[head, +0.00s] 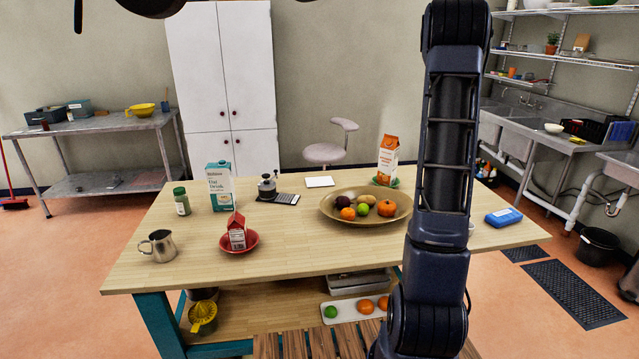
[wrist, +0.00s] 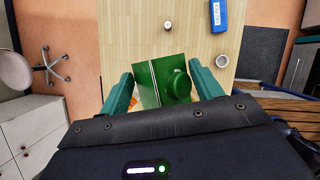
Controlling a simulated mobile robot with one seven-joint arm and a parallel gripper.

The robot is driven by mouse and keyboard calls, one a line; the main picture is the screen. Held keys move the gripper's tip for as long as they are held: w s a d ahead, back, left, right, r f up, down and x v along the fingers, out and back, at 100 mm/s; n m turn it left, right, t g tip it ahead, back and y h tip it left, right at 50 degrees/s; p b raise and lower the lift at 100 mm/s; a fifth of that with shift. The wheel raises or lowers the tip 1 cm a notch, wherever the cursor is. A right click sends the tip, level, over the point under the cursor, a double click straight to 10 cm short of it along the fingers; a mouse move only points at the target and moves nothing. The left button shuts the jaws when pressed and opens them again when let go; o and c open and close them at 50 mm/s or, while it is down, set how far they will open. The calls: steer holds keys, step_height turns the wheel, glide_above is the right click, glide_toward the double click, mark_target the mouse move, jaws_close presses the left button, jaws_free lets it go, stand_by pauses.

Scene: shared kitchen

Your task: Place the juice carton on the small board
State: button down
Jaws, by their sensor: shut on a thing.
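My gripper (wrist: 165,85) is shut on a carton with a green top and a round green cap (wrist: 178,84), between two teal fingers. Its sides and label are hidden, and in the head view my arm hides both gripper and carton. An orange and white carton (head: 388,158) stands upright on a green dish (head: 394,183) at the table's far side. A small flat white board (head: 320,182) lies bare near the far edge, left of the orange carton.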

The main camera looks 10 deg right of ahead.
steer(key=w+a+n+t, duration=0.1)
steer(key=w+a+n, duration=0.1)
steer(key=w+a, duration=0.7)
steer(key=w+a+n, duration=0.1)
steer(key=w+a, duration=0.5)
steer(key=a, duration=0.5)
steer(key=w+a+n+t+y, duration=0.15)
steer(key=w+a, duration=0.25)
steer(key=a, duration=0.8)
steer(key=w+a+n, duration=0.2)
steer(key=w+a, duration=0.2)
steer(key=a, duration=0.8)
step_height(320, 180, down, 26)
steer(key=shift+w+d+r, duration=0.25)
steer(key=shift+m, duration=0.25)
steer(key=shift+c, duration=1.5)
jaws_free()
steer(key=shift+f+g, duration=0.2)
steer(key=shift+g, duration=0.05)
steer(key=shift+r, duration=0.15)
